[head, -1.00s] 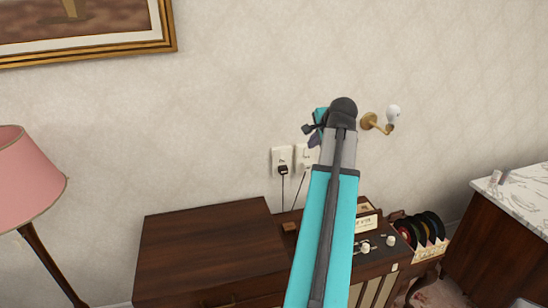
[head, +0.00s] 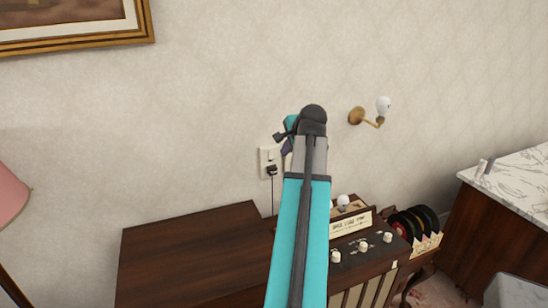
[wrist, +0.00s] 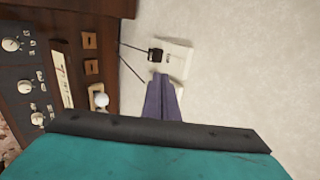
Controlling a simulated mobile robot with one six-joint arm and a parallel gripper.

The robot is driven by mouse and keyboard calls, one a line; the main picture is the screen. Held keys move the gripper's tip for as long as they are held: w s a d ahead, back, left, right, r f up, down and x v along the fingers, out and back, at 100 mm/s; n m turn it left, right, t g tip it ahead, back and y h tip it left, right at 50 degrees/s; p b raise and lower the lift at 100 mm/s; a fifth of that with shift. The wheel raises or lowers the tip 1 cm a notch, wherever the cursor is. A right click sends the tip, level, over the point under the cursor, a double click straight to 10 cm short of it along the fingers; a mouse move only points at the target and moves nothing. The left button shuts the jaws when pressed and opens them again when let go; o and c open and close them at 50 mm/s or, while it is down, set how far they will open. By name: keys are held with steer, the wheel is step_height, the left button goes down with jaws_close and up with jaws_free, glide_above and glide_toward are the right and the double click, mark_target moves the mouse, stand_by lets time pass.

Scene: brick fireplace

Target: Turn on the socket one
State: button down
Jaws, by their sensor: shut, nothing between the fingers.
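A white wall socket (head: 268,157) with a black plug in it is on the wall above the wooden cabinet in the head view. It also shows in the wrist view (wrist: 180,61), with the black plug (wrist: 155,55) and its cord. A second socket beside it is mostly hidden by my arm in the head view and by the fingers in the wrist view. My gripper (wrist: 161,80) is shut and empty, its purple fingertips pointing at the wall close to the sockets. I cannot tell whether they touch. No label shows which is socket one.
The dark wooden cabinet (head: 185,250) stands below the sockets. A radio panel with knobs (head: 363,247) and a record rack (head: 415,230) are right of it. A wall lamp (head: 357,116) juts out to the right of my gripper. A marble-topped counter (head: 515,170) is at the far right.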

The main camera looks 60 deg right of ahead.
mark_target(271, 155)
steer(key=shift+w+d+r+p+x, duration=0.25)
steer(key=shift+p+x, duration=0.35)
steer(key=shift+x, duration=1.55)
steer(key=shift+w+d+r+p+x, duration=0.25)
steer(key=shift+p+x, duration=0.35)
steer(key=shift+x, duration=1.6)
steer(key=shift+w+d+r+p+x, duration=0.1)
steer(key=shift+w+r+p+x, duration=0.3)
steer(key=shift+x, duration=1.75)
steer(key=shift+s, duration=0.2)
